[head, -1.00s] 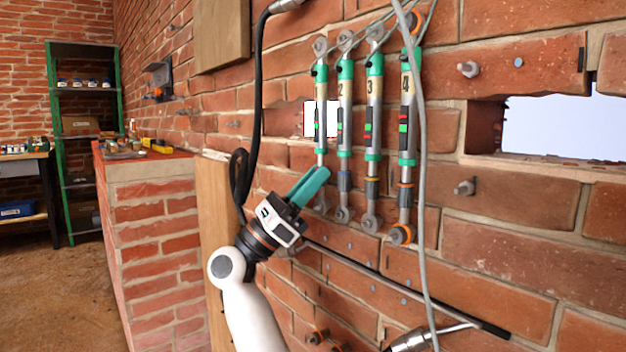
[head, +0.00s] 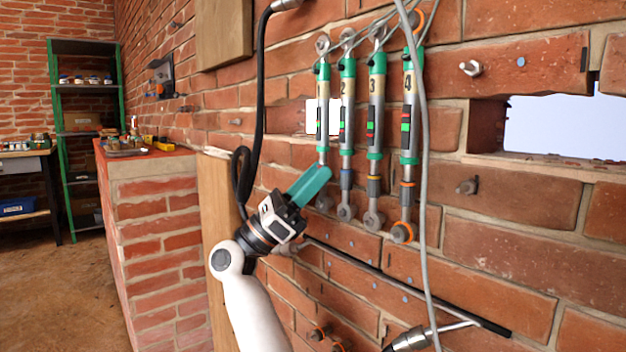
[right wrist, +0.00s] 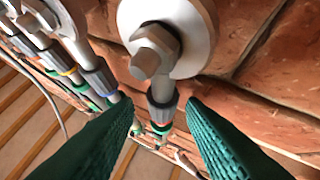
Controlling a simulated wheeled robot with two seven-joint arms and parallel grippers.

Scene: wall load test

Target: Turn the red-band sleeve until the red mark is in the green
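Several green-and-silver rods hang in a row on the brick wall. The leftmost rod (head: 322,110) has a narrow dark window; I cannot make out its mark in the head view. Its lower sleeve is hidden behind my right gripper (head: 318,178) there. In the right wrist view the dark grey sleeve (right wrist: 163,110), with a red band at its far end, lies between the fingers of my right gripper (right wrist: 160,115). The fingers are apart, one on each side, with gaps visible. A large bolt and washer (right wrist: 155,50) sit at the rod's near end. My left gripper is not in view.
Neighbouring rods stand close on the right, with blue-band (head: 345,178), yellow-band (head: 374,185) and orange-band (head: 407,192) sleeves. A grey cable (head: 422,200) hangs in front of the rightmost rod. A black cable (head: 257,100) hangs left. Bolts stick out of the wall.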

